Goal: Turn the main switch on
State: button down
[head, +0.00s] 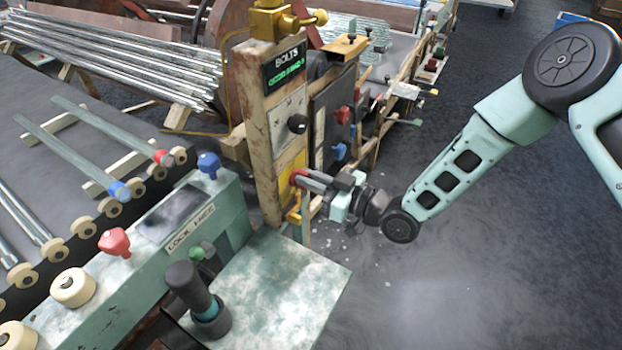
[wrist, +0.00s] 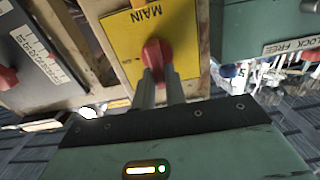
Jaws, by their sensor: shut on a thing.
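The main switch is a red knob (wrist: 155,55) on a yellow plate (wrist: 125,32) lettered MAIN in the wrist view, where the lettering is upside down. In the head view the yellow plate (head: 291,165) is low on the wooden post, and the red knob (head: 298,177) shows at its edge. My gripper (wrist: 160,75) is at the knob, its two fingers shut on it from either side. It also shows in the head view (head: 306,181), reaching in from the right. The fingers hide part of the knob.
A panel with red knobs (head: 343,115) and a blue knob (head: 339,151) stands just behind the post. A green bench (head: 270,290) with a dark lever (head: 190,287) is at the front. Open floor (head: 440,280) lies to the right.

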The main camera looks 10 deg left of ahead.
jog(key=shift+w+d+f+m+b, duration=0.1)
jog(key=shift+w+f+m+b, duration=0.2)
jog(key=shift+m+b, duration=1.8)
jog(key=shift+w+d+f+m+b, duration=0.1)
jog(key=shift+w+f+m+b, duration=0.25)
jog(key=shift+m, duration=3.5)
jog(key=shift+w+d+f+m+b, duration=0.15)
jog(key=shift+m+b, duration=1.2)
jog(key=shift+m, duration=1.6)
jog(key=c, duration=1.4)
grip_release()
jog(key=shift+c, duration=0.2)
jog(key=b+v, duration=0.1)
jog(key=v, duration=1.6)
jog(key=shift+s+d, duration=0.15)
